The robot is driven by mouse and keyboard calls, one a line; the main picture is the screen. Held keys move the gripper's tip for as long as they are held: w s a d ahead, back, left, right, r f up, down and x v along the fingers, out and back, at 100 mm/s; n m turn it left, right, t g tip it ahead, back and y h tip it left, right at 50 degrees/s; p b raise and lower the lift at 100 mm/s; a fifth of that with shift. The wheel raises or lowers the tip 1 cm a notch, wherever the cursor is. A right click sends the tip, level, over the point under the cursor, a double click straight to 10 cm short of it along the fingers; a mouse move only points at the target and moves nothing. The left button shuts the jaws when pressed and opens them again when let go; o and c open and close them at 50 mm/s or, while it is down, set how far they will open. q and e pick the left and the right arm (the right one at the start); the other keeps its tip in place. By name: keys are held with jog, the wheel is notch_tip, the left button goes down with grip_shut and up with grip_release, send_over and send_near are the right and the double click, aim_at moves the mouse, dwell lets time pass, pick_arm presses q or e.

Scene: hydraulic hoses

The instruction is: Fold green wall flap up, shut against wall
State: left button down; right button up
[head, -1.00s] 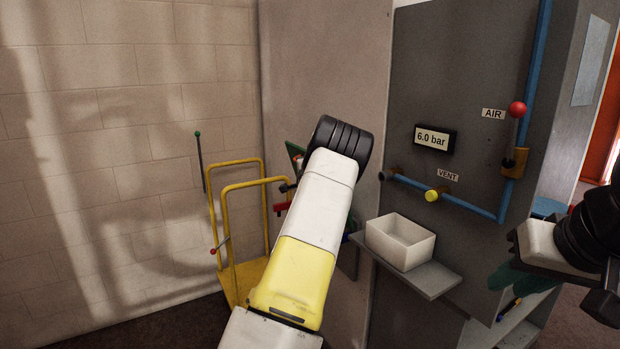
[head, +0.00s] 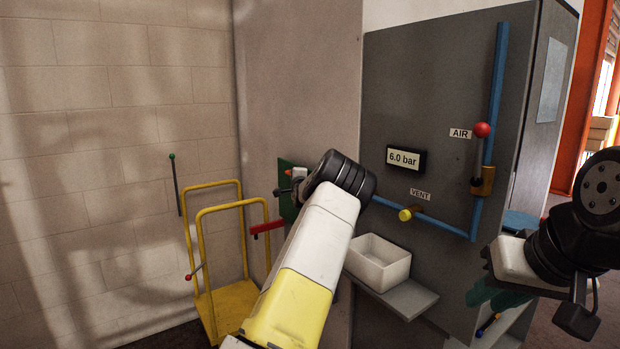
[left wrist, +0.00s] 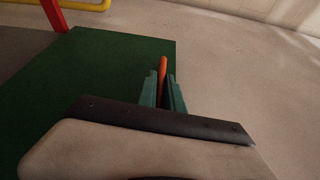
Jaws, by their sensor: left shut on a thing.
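The green flap (head: 287,208) shows in the head view as a dark green upright panel by the pale wall, partly hidden behind my left arm. In the left wrist view the flap (left wrist: 110,75) is a broad flat green sheet with pale wall beyond it. I cannot tell whether it lies flush with the wall. My left gripper (left wrist: 163,85) has its green fingers shut around a thin orange handle (left wrist: 163,66) at the flap. In the head view my left fingers are mostly hidden by my wrist. My right gripper (head: 488,294) hangs in front of the grey cabinet, its finger gap unclear.
A white bin (head: 378,262) sits on a shelf (head: 412,300) to the right. A blue pipe (head: 497,90) with a yellow vent knob (head: 405,215) runs along the grey cabinet (head: 430,110).

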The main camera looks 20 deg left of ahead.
pick_arm(q)
jog(key=shift+w+d+r, duration=0.1)
jog(key=shift+d+r, duration=0.1)
jog(key=shift+r, duration=0.05)
jog(key=c, duration=1.5)
grip_release()
jog(key=shift+w+d+f, duration=0.1)
jog(key=shift+f, duration=0.1)
jog(key=v, duration=0.7)
jog(key=shift+s, duration=0.4)
jog(key=shift+d, duration=0.1)
